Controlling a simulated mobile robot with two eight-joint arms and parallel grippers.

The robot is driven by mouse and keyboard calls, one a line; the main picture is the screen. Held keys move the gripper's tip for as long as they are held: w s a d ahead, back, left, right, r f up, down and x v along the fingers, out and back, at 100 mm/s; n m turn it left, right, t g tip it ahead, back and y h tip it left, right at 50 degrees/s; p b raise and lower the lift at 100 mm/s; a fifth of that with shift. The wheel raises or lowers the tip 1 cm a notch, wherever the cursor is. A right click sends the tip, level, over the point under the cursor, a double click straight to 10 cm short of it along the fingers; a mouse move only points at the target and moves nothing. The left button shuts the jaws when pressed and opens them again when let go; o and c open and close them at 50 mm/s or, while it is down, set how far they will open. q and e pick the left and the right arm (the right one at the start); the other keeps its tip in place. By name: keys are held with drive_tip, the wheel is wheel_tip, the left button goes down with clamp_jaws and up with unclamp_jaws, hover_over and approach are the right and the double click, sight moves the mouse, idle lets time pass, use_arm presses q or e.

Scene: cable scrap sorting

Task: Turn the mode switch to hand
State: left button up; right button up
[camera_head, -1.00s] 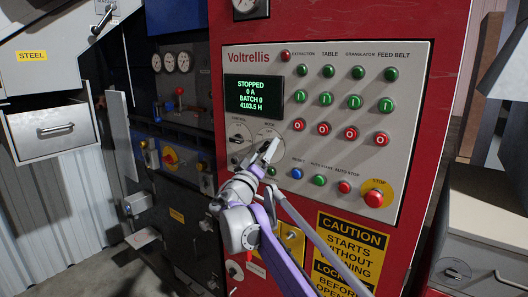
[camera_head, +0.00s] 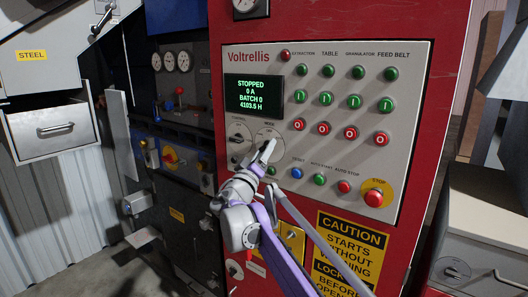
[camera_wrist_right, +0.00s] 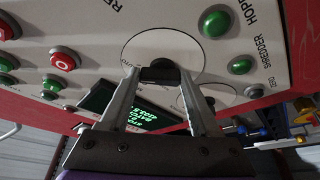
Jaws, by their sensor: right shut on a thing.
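The mode switch is a black knob (camera_wrist_right: 160,71) on a round pale dial plate (camera_wrist_right: 163,43) on the control panel. My right gripper (camera_head: 268,147) is at the mode dial, below the display, and hides most of the knob in the head view. In the right wrist view the two fingers (camera_wrist_right: 160,78) are shut on the knob, one on each side. Which position the knob points to cannot be told. The display (camera_head: 254,95) reads "STOPPED", "0 A", "BATCH 0". My left gripper is not in view.
The control dial (camera_head: 238,136) is close to the left of the mode dial. A blue button (camera_head: 297,173), a green button (camera_head: 320,179) and a red button (camera_head: 344,187) are to the lower right. The red stop button (camera_head: 374,198) is further right.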

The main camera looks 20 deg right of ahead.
drive_tip(key=n+y+p, duration=0.1)
drive_tip(key=n+p, duration=0.2)
drive_tip(key=n, duration=0.1)
drive_tip(key=r+n+y+p, duration=0.1)
drive_tip(key=n+y+p, duration=0.1)
drive_tip(key=n+p, duration=0.1)
drive_tip(key=shift+n, duration=0.4)
drive_tip(key=n+g+p, duration=0.1)
drive_tip(key=n, duration=0.1)
drive_tip(key=shift+r+n+y+p, duration=0.15)
drive_tip(key=shift+n+y+p, duration=0.15)
drive_tip(key=shift+y, duration=0.1)
drive_tip(key=n+g+p, duration=0.1)
drive_tip(key=n, duration=0.1)
drive_tip(key=n+g+p, duration=0.1)
drive_tip(key=n, duration=0.1)
drive_tip(key=shift+w+r+n+y, duration=0.1)
drive_tip(key=shift+r+n+y, duration=0.05)
drive_tip(key=shift+n+y, duration=0.15)
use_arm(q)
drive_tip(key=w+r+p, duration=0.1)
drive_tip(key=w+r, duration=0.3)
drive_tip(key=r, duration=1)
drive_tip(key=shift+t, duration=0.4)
use_arm(e)
drive_tip(key=n+g, duration=0.2)
drive_tip(key=n, duration=0.1)
drive_tip(key=shift+w+a+n, duration=0.1)
drive_tip(key=shift+a+n, duration=0.05)
drive_tip(key=shift+n, duration=0.25)
